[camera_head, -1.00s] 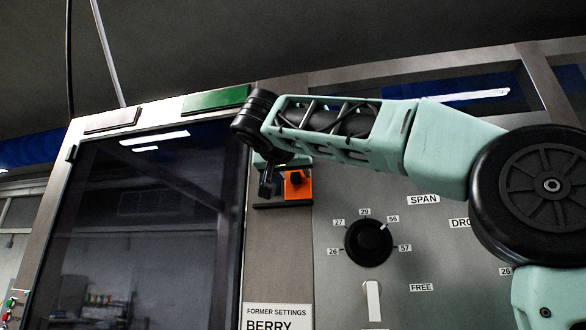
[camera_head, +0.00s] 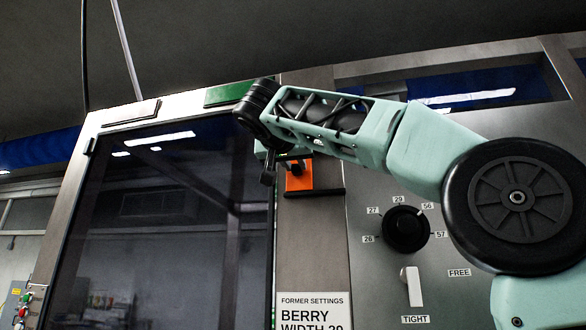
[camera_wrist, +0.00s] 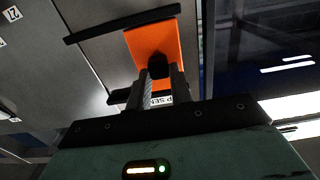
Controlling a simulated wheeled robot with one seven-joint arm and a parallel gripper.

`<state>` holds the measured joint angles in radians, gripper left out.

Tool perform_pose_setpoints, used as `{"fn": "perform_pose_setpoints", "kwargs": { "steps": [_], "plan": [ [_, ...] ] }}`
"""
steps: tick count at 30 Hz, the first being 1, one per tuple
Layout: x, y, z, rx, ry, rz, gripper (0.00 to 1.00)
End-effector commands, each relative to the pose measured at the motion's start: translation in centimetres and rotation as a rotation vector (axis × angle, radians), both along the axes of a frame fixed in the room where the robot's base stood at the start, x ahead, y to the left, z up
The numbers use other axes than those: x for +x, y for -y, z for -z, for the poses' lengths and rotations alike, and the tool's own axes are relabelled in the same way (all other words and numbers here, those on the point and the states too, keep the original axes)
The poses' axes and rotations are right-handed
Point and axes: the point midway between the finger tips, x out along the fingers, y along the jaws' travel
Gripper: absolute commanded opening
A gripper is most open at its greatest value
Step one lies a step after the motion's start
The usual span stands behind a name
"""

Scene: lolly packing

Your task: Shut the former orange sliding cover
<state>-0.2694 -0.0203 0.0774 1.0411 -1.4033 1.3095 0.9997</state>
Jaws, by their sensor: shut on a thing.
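The orange sliding cover (camera_head: 299,178) is on the grey upright between the dark glass door and the dial panel. It sits at the left end of its dark rail (camera_head: 328,192), by the door edge. In the wrist view the cover (camera_wrist: 168,36) is at the right end of the rail (camera_wrist: 110,27). My gripper (camera_head: 275,172) is at the cover, shut on its black knob. In the wrist view the knob (camera_wrist: 158,66) sits between my gripper's fingers (camera_wrist: 160,78). A white label (camera_wrist: 160,101) partly shows behind the fingers; most of its text is hidden.
The dark glass door (camera_head: 150,220) fills the left. A black dial (camera_head: 406,230) and a white lever (camera_head: 411,285) are on the panel to the right. A white "BERRY" settings card (camera_head: 313,312) is below the cover. A green plate (camera_head: 228,94) is above the door.

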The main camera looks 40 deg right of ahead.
Motion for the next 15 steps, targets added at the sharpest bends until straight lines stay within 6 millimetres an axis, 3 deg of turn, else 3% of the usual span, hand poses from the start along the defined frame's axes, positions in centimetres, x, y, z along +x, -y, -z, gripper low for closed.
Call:
{"fn": "perform_pose_setpoints", "kwargs": {
  "steps": [8, 9, 11, 15],
  "plan": [
    [0.26, -0.33, -0.09, -0.003, 0.001, -0.012, 0.00],
    [0.27, -0.34, -0.10, -0.003, 0.001, -0.012, 0.27],
    [0.26, -0.33, -0.09, -0.002, 0.000, -0.012, 0.43],
    [0.22, -0.27, -0.07, -0.002, 0.000, -0.010, 0.44]
  ]
}}
